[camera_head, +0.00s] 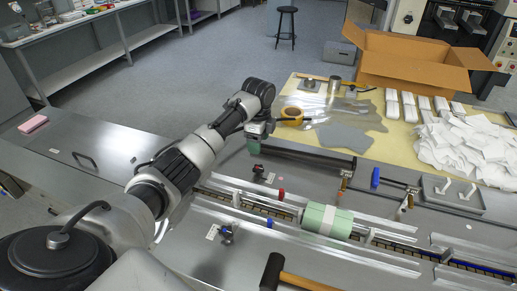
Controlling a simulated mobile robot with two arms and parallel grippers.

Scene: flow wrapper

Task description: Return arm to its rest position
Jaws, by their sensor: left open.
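My left arm reaches in from the lower left, over the grey machine top (105,165). Its gripper (256,143) is at the far side of the machine, left of the yellowish table. The gripper is open, and I see nothing held in it. A green pack with a white band (327,219) lies in the conveyor channel (392,245), nearer and to the right, apart from the gripper. My right gripper is not in view.
A hammer (272,272) lies at the front edge. The yellowish table (384,160) holds a cardboard box (412,62), a tape roll (291,115), white packs and a pile of white sheets (470,150). A pink block (33,124) lies left. Open floor and a stool (287,22) are behind.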

